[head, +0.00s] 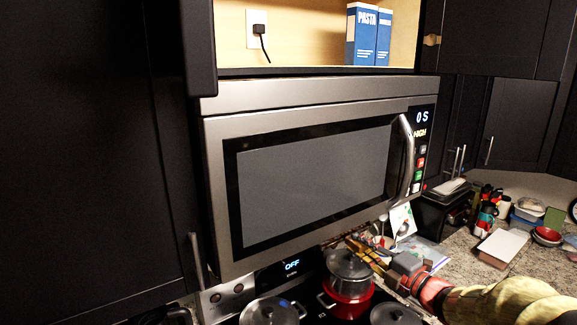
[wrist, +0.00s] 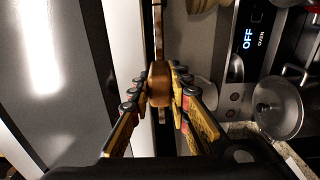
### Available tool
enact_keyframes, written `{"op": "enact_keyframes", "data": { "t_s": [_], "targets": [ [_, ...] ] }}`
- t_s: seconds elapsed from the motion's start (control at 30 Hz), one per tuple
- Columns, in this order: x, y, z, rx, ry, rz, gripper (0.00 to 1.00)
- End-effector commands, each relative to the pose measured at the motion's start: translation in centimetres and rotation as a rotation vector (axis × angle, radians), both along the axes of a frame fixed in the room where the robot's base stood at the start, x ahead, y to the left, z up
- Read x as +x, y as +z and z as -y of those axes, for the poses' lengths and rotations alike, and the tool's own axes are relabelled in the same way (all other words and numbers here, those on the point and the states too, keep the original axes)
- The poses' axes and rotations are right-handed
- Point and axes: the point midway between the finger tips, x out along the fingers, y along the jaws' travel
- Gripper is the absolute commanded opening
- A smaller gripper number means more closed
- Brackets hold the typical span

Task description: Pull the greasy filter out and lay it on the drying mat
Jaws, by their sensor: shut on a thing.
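My gripper (head: 356,247) is below the lower right edge of the microwave (head: 310,178), above the pots. In the wrist view my gripper (wrist: 159,98) is shut on a narrow brown piece (wrist: 158,82), which looks like the greasy filter seen edge-on. A thin strip of it runs up out of the top of the picture, beside the microwave's pale underside edge. Its full outline is hidden, and I cannot tell how far it is out of its slot. I cannot clearly make out the drying mat; a pale sheet (head: 432,253) lies on the counter behind my arm.
A red pot with a glass lid (head: 349,285) stands on the stove close under my gripper, with other lidded pots (head: 272,312) in front. The counter at right holds a white box (head: 503,248), red bowls (head: 547,235) and bottles. Bare counter (head: 462,268) shows between them.

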Motion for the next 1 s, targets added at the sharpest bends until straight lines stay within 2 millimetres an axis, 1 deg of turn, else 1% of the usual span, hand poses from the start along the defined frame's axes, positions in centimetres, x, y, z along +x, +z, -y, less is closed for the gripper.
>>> {"op": "enact_keyframes", "data": {
  "t_s": [0.03, 0.7, 1.0],
  "targets": [
    [-0.2, -0.3, 0.2, 0.0, -0.002, -0.004, 0.0],
    [-2.1, 0.0, 1.5, 0.001, -0.002, 0.001, 0.0],
    [-2.3, 0.2, 1.6, 0.0, -0.002, 0.002, 0.0]
  ]
}}
